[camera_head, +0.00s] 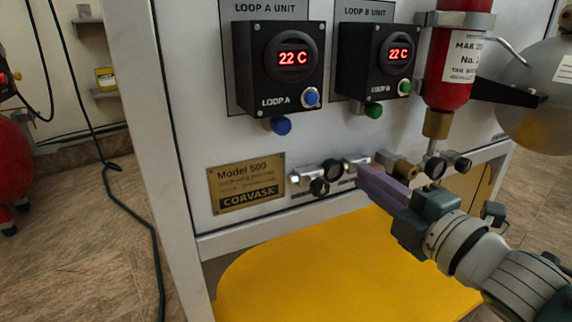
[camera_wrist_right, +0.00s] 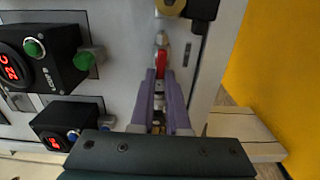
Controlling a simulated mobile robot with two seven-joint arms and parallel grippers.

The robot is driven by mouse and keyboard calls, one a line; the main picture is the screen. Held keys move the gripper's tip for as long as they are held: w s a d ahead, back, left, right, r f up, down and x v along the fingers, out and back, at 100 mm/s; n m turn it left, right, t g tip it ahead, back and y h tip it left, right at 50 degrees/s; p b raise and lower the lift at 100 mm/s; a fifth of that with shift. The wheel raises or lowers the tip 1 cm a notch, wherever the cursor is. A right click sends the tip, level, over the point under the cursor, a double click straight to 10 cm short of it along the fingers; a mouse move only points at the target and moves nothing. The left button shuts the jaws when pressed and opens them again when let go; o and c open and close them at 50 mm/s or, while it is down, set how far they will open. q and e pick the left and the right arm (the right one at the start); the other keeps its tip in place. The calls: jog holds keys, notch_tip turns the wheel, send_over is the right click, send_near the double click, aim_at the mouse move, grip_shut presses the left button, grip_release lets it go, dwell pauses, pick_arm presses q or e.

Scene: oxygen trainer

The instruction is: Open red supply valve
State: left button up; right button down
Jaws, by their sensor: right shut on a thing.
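The red supply valve shows its red handle (camera_wrist_right: 161,65) between the fingertips in the right wrist view. In the head view the handle is mostly hidden behind my fingers. My right gripper (camera_head: 366,172) reaches in from the lower right to the small row of fittings low on the white panel. In the right wrist view its two purple fingers (camera_wrist_right: 161,78) are shut on the red handle, one on each side. Brass and metal fittings (camera_head: 397,167) sit just right of the fingertips in the head view. My left gripper is not in view.
Two black display boxes (camera_head: 276,95) (camera_head: 375,88) are mounted above the fittings. A red cylinder (camera_head: 450,75) with a brass neck hangs close above my right wrist. A yellow surface (camera_head: 330,270) lies below.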

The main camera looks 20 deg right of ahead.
jog(key=shift+n, duration=0.3)
jog(key=c, duration=0.9)
grip_release()
jog(key=shift+s, duration=0.1)
jog(key=s+p, duration=0.3)
jog(key=s, duration=0.6)
jog(key=shift+s+d, duration=0.35)
jog(key=shift+d, duration=0.05)
jog(key=shift+p, duration=0.35)
